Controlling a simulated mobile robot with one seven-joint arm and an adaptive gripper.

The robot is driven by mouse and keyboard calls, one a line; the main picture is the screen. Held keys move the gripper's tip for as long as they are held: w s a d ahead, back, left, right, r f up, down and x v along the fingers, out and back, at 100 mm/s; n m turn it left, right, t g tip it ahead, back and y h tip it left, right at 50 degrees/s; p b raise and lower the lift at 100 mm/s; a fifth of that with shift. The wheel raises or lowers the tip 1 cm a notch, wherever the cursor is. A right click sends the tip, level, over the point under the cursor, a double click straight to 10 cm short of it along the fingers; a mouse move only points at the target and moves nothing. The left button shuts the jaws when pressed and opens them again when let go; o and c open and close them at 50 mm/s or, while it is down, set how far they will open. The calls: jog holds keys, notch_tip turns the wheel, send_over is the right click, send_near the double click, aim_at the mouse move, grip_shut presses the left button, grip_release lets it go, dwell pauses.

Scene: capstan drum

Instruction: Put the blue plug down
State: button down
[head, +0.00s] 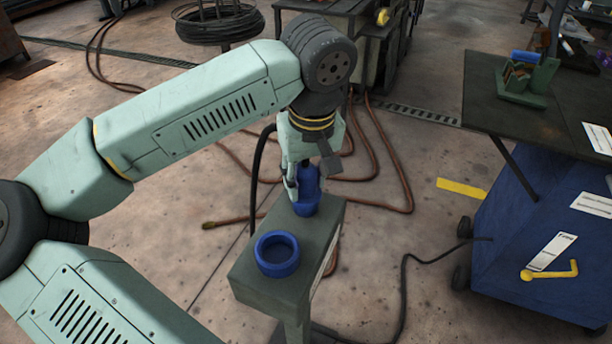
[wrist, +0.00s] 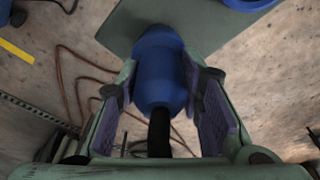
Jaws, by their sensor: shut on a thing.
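The blue plug (head: 307,184) is upright between my gripper's fingers at the far end of a narrow grey-green stand top (head: 245,273). My gripper (head: 301,180) points down and is shut on the plug. In the wrist view the plug (wrist: 160,70) lies between the two finger pads of my gripper (wrist: 165,90), with a black cable (wrist: 159,132) coming out of its near end. A wider blue base shows under the plug in the head view; I cannot tell whether it is part of the plug or whether it touches the top.
A blue ring-shaped socket (head: 277,253) sits on the near end of the stand top. A blue cart (head: 530,240) with a dark top stands at right. Reddish hoses (head: 375,165) and black cables cross the floor. A wire coil (head: 216,22) lies at the back.

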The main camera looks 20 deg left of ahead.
aim_at(310, 196)
jog(key=c, duration=1.1)
grip_release()
jog(key=shift+r, duration=0.1)
jog(key=shift+r+p, duration=0.25)
jog(key=shift+p, duration=0.1)
notch_tip(310, 196, up, 12)
jog(key=s+d, duration=0.1)
jog(key=shift+s+f, duration=0.2)
jog(key=shift+f, duration=0.05)
jog(key=shift+d, duration=0.1)
